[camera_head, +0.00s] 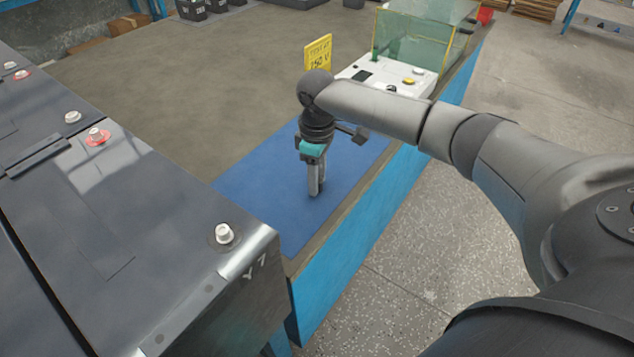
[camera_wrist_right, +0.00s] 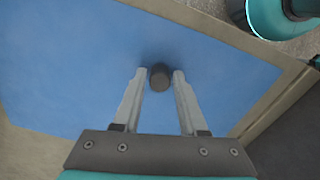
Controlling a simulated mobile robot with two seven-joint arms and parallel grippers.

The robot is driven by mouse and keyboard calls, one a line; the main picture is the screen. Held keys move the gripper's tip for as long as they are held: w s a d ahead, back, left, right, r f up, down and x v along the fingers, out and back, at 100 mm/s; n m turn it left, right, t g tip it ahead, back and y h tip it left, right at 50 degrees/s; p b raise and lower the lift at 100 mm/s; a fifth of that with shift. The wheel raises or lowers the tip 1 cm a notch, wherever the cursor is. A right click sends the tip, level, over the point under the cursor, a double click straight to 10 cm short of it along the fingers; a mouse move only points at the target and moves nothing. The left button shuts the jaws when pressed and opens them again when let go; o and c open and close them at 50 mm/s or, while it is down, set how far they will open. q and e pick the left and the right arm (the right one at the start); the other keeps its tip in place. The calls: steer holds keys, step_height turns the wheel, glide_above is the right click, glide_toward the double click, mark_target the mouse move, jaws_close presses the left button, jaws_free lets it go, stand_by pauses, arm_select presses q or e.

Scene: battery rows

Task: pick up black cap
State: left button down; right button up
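The black cap (camera_wrist_right: 159,77) is a small dark round piece on the blue mat (camera_head: 340,180). In the right wrist view it sits between the fingertips of my right gripper (camera_wrist_right: 159,82), with a thin strip of blue showing on each side of it. The gripper is open and points down at the mat. In the head view my right gripper (camera_head: 316,192) reaches down to the mat, and I cannot make out the cap there behind the fingers. My left gripper is not in view.
A large dark battery case (camera_head: 130,240) with terminals stands at the left. Behind the gripper are a yellow sign (camera_head: 318,54), a white device (camera_head: 365,75) and a clear box (camera_head: 415,40). The bench (camera_head: 190,95) is bare left of the mat.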

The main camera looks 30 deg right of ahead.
jaws_close()
steer(key=shift+r, duration=0.1)
stand_by(0.3)
